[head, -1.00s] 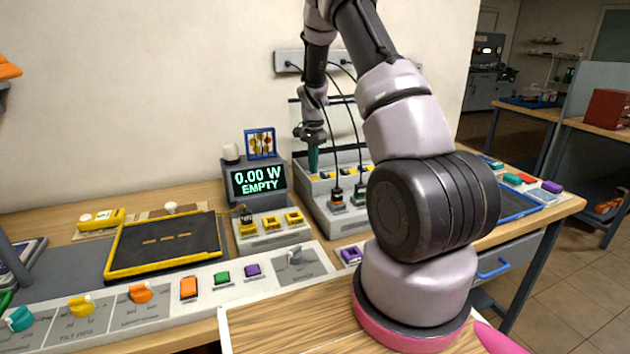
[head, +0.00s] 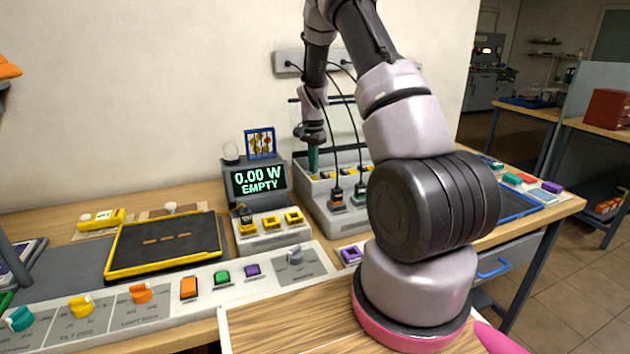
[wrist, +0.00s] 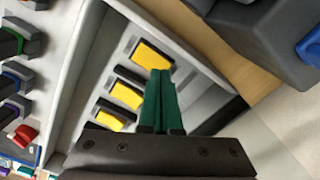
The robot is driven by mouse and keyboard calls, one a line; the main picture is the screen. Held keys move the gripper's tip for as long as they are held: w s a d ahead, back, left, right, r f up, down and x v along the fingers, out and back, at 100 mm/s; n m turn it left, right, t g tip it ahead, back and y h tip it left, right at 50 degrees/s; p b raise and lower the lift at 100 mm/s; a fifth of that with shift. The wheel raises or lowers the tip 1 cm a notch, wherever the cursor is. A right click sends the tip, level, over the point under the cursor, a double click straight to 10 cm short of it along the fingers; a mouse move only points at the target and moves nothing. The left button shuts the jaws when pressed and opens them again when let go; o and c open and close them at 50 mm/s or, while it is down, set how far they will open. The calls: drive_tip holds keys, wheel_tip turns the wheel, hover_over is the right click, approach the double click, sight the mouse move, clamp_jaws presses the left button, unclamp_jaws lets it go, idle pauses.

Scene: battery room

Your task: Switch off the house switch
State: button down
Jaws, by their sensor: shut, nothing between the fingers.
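A grey sloped switch box (head: 300,186) stands against the wall, with a row of yellow rocker switches (head: 343,173) in it. The wrist view shows three of them, the nearest to my fingertips being the upper yellow rocker (wrist: 152,56). I cannot tell which one is the house switch; no label is readable. My gripper (head: 313,166) points down at the left end of the row. Its green fingers (wrist: 163,75) are shut together and empty, their tips just beside the upper rocker. I cannot tell whether they touch it. My arm hides the right part of the box.
Black cables with plugs (head: 337,194) hang in front of the box. A yellow-edged tray (head: 112,262) and a control strip (head: 207,280) lie further left.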

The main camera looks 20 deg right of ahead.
sight(313, 177)
drive_tip(key=shift+f, duration=0.9)
idle(0.8)
drive_tip(key=shift+r, duration=3.55)
